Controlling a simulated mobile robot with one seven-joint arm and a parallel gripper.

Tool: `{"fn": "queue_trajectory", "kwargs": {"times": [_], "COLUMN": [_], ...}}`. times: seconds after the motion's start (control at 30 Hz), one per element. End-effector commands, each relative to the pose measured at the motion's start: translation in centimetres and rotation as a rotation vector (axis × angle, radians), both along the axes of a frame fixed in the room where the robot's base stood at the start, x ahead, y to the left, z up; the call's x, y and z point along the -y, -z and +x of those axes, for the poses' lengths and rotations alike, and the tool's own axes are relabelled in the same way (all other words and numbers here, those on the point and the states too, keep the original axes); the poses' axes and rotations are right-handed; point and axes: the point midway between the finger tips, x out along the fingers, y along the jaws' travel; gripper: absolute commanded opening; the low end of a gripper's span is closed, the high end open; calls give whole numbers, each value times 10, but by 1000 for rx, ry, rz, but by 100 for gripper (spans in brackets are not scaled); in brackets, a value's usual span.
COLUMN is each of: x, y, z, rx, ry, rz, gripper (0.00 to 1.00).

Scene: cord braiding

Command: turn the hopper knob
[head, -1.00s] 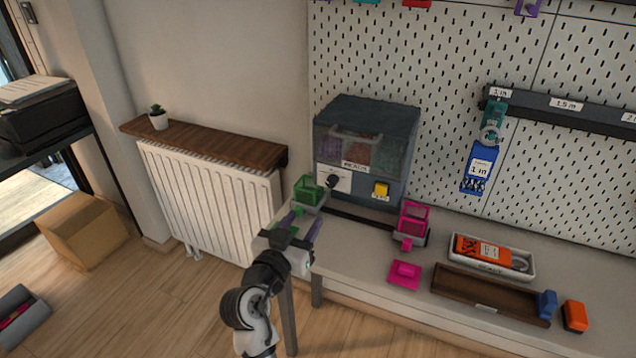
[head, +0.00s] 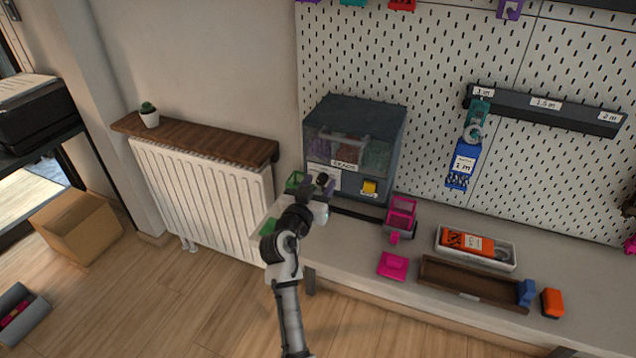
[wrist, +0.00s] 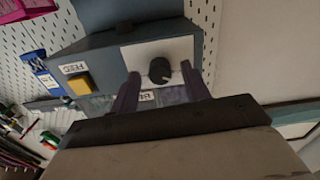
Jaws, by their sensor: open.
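The hopper (head: 362,145) is a dark grey box with a clear front, standing on the bench against the pegboard. Its black knob (wrist: 160,70) sits on a white plate and shows between my fingers in the wrist view. In the head view the knob (head: 322,179) is partly hidden by my gripper. My gripper (wrist: 160,88) is open, with one purple finger on each side of the knob. I cannot tell whether the fingers touch it. The yellow feed button (wrist: 80,85) is beside the knob plate; it also shows in the head view (head: 369,187).
A green bin (head: 294,181) is beside my gripper, partly hidden. A pink bin (head: 401,212) stands to the right of the hopper's front. A white tray (head: 505,262) and a brown tray (head: 440,279) lie further right on the bench. A radiator (head: 200,190) stands at left.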

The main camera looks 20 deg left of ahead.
Motion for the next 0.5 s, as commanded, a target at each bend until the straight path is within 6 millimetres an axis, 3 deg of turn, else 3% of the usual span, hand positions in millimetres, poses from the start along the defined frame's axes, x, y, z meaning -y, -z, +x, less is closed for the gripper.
{"fn": "queue_trajectory", "kwargs": {"times": [0.23, 0.5], "x": [0, 0], "y": [0, 0], "z": [1, 0], "rx": [0, 0], "ry": [0, 0], "rz": [0, 0], "gripper": [45, 10]}}
